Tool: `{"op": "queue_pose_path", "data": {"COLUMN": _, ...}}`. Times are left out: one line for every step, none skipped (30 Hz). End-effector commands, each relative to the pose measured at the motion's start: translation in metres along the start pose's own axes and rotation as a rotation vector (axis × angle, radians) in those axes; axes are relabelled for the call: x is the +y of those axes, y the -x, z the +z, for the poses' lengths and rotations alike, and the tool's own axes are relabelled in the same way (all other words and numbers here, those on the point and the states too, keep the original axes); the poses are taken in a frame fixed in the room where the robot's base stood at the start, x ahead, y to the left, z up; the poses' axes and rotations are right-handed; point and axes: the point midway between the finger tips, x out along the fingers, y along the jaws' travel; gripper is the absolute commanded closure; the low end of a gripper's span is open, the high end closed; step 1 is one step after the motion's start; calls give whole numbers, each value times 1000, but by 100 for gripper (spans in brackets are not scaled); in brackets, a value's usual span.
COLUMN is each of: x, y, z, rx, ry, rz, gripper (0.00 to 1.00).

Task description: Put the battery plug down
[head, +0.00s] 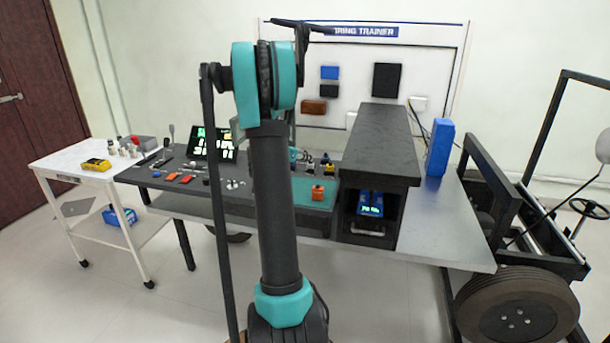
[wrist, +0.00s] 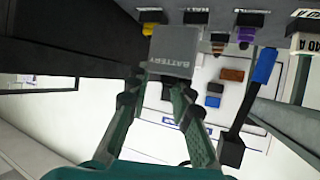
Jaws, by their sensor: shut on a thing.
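The battery plug (wrist: 172,52) is a grey block with the word BATTERY on it, in the upper middle of the wrist view. My gripper (wrist: 158,88) has its teal and black fingers shut on it. The plug's far end is close to a row of coloured connectors; I cannot tell whether it touches them. In the head view my arm stands in front of the bench middle, and the plug cannot be made out there.
The dark workbench (head: 225,199) holds small tools and parts. A black cabinet (head: 384,143) stands on its right, with a blue box (head: 440,148) beyond. A purple connector (wrist: 246,35) and a blue lever-like part (wrist: 262,68) are right of the plug. A white trolley (head: 75,160) stands left.

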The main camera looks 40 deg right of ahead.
Motion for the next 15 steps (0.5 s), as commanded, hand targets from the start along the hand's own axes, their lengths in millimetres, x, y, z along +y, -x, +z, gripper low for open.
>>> {"op": "queue_pose_path", "data": {"x": 0, "y": -5, "z": 10, "rx": 0, "ry": 0, "rz": 0, "gripper": 100}}
{"op": "queue_pose_path", "data": {"x": 0, "y": -8, "z": 14, "rx": 0, "ry": 0, "rz": 0, "gripper": 100}}
{"op": "queue_pose_path", "data": {"x": 1, "y": -10, "z": 20, "rx": 0, "ry": 0, "rz": 0, "gripper": 100}}
{"op": "queue_pose_path", "data": {"x": 1, "y": -12, "z": 23, "rx": 0, "ry": 0, "rz": 0, "gripper": 100}}
{"op": "queue_pose_path", "data": {"x": 0, "y": -13, "z": 26, "rx": 0, "ry": 0, "rz": 0, "gripper": 100}}
{"op": "queue_pose_path", "data": {"x": 1, "y": -15, "z": 29, "rx": 0, "ry": 0, "rz": 0, "gripper": 100}}
{"op": "queue_pose_path", "data": {"x": 1, "y": -15, "z": 30, "rx": 0, "ry": 0, "rz": 0, "gripper": 100}}
{"op": "queue_pose_path", "data": {"x": 1, "y": -16, "z": 31, "rx": 0, "ry": 0, "rz": 0, "gripper": 100}}
{"op": "queue_pose_path", "data": {"x": 1, "y": -17, "z": 33, "rx": 0, "ry": 0, "rz": 0, "gripper": 100}}
{"op": "queue_pose_path", "data": {"x": 1, "y": -17, "z": 34, "rx": 0, "ry": 0, "rz": 0, "gripper": 100}}
{"op": "queue_pose_path", "data": {"x": 1, "y": -18, "z": 36, "rx": 0, "ry": 0, "rz": 0, "gripper": 100}}
{"op": "queue_pose_path", "data": {"x": 1, "y": -20, "z": 40, "rx": 0, "ry": 0, "rz": 0, "gripper": 100}}
{"op": "queue_pose_path", "data": {"x": 1, "y": -22, "z": 43, "rx": 0, "ry": 0, "rz": 0, "gripper": 100}}
{"op": "queue_pose_path", "data": {"x": 1, "y": -24, "z": 46, "rx": 0, "ry": 0, "rz": 0, "gripper": 100}}
{"op": "queue_pose_path", "data": {"x": 2, "y": -26, "z": 52, "rx": 0, "ry": 0, "rz": 0, "gripper": 100}}
